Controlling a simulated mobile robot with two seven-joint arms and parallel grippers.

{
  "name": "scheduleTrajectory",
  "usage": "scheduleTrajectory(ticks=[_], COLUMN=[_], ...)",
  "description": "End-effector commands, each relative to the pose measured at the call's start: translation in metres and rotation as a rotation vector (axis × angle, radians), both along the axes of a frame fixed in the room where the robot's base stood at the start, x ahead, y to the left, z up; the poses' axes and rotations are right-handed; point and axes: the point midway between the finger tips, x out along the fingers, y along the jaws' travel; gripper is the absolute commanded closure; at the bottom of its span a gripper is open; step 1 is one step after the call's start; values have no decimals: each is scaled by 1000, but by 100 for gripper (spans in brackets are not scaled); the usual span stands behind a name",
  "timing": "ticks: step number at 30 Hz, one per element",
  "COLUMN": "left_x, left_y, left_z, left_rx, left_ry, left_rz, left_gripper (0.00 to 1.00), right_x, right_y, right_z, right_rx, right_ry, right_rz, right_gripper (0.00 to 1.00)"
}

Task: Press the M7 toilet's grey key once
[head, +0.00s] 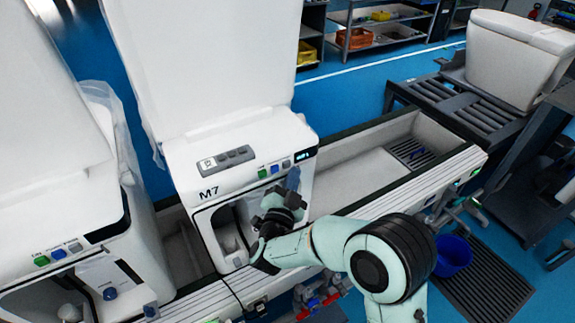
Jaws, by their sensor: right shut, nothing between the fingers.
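The M7 toilet (180,165) stands in the middle with its tall white lid up and "M7" on its front. On its upper front edge sit a green key (262,173), a blue key (274,168) and a grey key (286,164), with a small lit display to their right. My right gripper (292,180) is shut and empty, just below the grey key in the picture. I cannot tell whether its tip touches the toilet. The grey key's face is in view. My left gripper is not in view.
Another white toilet (50,215) with similar keys stands close on the left. The line's trough (375,170) runs to the right, open and mostly empty. A third white unit (515,60) stands on dark rollers. A blue bucket (453,256) is on the floor at right.

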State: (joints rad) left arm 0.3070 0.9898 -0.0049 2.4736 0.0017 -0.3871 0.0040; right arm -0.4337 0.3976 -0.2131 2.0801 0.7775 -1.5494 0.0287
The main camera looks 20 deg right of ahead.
Motion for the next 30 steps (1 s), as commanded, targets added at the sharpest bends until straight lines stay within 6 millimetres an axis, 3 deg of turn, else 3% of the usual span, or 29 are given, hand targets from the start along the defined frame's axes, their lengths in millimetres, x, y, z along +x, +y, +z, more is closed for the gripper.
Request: scheduleTrajectory(ticks=[30], left_x=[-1], left_y=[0], left_z=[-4], left_rx=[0], left_ry=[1], left_rz=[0], left_gripper=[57], right_x=[9], right_y=[1], right_z=[0], right_rx=[0], right_ry=[0], right_rz=[0], right_gripper=[100])
